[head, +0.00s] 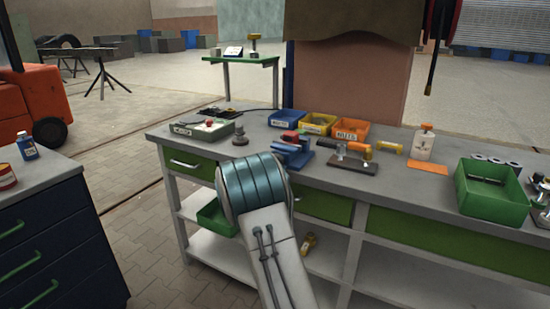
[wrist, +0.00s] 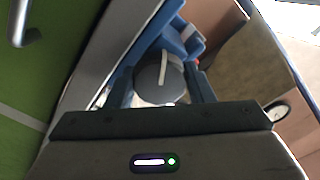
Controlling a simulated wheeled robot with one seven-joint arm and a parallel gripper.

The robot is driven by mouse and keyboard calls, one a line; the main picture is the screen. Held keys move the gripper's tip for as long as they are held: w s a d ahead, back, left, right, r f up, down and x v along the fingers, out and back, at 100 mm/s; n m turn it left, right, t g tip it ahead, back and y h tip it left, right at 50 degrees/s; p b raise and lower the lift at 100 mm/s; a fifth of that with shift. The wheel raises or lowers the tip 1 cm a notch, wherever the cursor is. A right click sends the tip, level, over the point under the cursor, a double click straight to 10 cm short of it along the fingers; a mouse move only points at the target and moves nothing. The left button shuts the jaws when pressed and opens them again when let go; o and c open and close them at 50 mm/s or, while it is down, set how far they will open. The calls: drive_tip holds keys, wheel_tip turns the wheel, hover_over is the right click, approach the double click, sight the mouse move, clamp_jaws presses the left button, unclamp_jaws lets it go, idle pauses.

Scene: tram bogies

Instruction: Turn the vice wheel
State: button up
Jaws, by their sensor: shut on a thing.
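The vice (head: 293,150), blue with a red part, stands at the front edge of the grey workbench in the head view. Its blue body also shows in the wrist view (wrist: 182,38). The vice wheel (wrist: 150,82) is a grey round disc with a pale bar across it. My gripper (wrist: 162,88) is around the wheel, one finger on each side, and is shut on it. In the head view my arm hides the wheel and my gripper.
On the workbench (head: 410,190), blue, yellow and orange bins (head: 318,123) stand behind the vice. A green bin (head: 492,190) and a bottle (head: 424,142) are to the right. A tray (head: 202,130) is to the left. A dark drawer cabinet (head: 50,235) stands at front left.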

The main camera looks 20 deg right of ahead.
drive_tip(key=n+p, duration=0.3)
drive_tip(key=n, duration=0.1)
drive_tip(key=shift+r+n, duration=0.1)
drive_tip(key=shift+n, duration=0.3)
drive_tip(key=n+p, duration=0.3)
drive_tip(key=n, duration=0.1)
drive_tip(key=shift+p, duration=0.3)
drive_tip(key=n+p, duration=0.3)
drive_tip(key=n, duration=0.2)
drive_tip(key=n+p, duration=0.2)
drive_tip(key=n, duration=0.2)
drive_tip(key=n+p, duration=0.2)
drive_tip(key=n, duration=0.3)
drive_tip(key=shift+s+p, duration=0.1)
drive_tip(key=shift+p, duration=0.2)
drive_tip(key=n+p, duration=0.1)
drive_tip(key=n, duration=0.3)
drive_tip(key=shift+n+p, duration=0.3)
drive_tip(key=n+p, duration=0.1)
drive_tip(key=n, duration=1.1)
drive_tip(key=shift+n+p, duration=0.3)
drive_tip(key=shift+p, duration=0.05)
drive_tip(key=shift+f+n+b, duration=0.2)
drive_tip(key=shift+n+b, duration=0.2)
drive_tip(key=shift+n, duration=0.7)
drive_tip(key=n+b, duration=0.3)
drive_tip(key=b, duration=0.1)
drive_tip(key=shift+n+b, duration=0.3)
drive_tip(key=shift+b, duration=0.1)
